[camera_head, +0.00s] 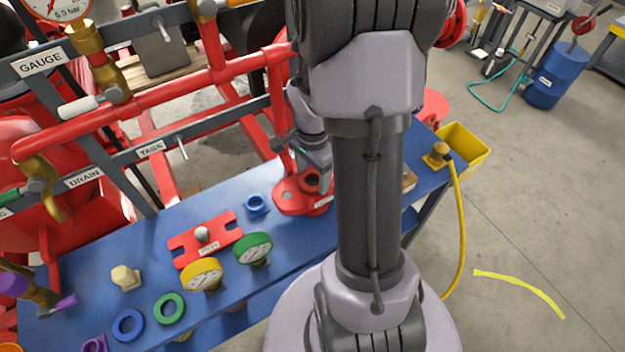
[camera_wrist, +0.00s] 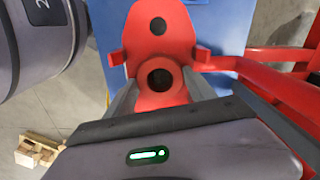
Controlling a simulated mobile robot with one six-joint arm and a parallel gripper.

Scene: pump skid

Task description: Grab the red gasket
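A red ring with a dark round hole (camera_wrist: 160,94), which looks like the red gasket, shows between my gripper's fingers in the wrist view. It is on or part of a red plate-like piece with ears (camera_wrist: 158,42); I cannot tell whether they are separate. In the head view this red piece (camera_head: 292,199) lies on the blue bench, right of its middle. My gripper (camera_wrist: 162,88) has its two grey fingers apart, one on each side of the ring; contact cannot be made out. In the head view my gripper (camera_head: 317,163) is just above the red piece, partly hidden by my arm.
The blue bench (camera_head: 145,240) also holds a blue ring (camera_head: 129,324), a green ring (camera_head: 169,308), yellow (camera_head: 202,273) and green (camera_head: 253,247) gauges, and a red slotted plate (camera_head: 190,244). Red pipes (camera_head: 150,95) stand behind. A yellow bin (camera_head: 468,150) is at the right end.

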